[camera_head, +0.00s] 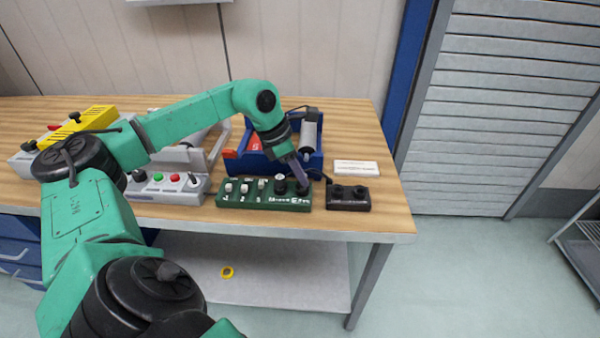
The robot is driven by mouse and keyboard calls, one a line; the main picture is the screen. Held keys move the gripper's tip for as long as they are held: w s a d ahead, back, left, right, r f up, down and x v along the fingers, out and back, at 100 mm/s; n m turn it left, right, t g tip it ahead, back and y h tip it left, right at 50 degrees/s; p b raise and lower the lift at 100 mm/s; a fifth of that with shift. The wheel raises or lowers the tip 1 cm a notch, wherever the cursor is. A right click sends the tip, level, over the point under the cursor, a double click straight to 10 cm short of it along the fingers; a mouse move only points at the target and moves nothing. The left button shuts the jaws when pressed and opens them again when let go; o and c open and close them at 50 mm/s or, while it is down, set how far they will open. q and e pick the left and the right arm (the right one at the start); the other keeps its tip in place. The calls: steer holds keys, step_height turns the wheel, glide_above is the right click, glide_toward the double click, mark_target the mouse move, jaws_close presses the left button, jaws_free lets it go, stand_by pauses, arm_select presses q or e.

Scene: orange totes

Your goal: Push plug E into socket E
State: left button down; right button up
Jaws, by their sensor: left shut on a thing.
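The green socket block (232,200) lies near the table's front edge, with several sockets or plugs along its top and letters on its front. The mark E is at its right end, where socket E (293,199) sits, mostly covered. My left gripper (299,174) reaches down over that right end, shut on a dark plug, plug E (303,188). The plug's lower end is at the block's top; I cannot tell how deep it sits. A dark cable runs near it to the right. My right gripper is not in view.
A dark box with two round knobs or sockets (348,204) stands right of the block, with a white box (356,168) behind. A blue tote (310,166) stands behind the gripper. A grey button panel (165,196) is left.

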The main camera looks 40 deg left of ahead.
arm_select(q)
steer(key=shift+f+b, duration=0.25)
steer(key=shift+b, duration=0.05)
stand_by(0.4)
steer(key=c, duration=0.6)
jaws_free()
steer(key=v, duration=1.4)
steer(key=shift+r, duration=0.3)
steer(key=shift+s, duration=0.1)
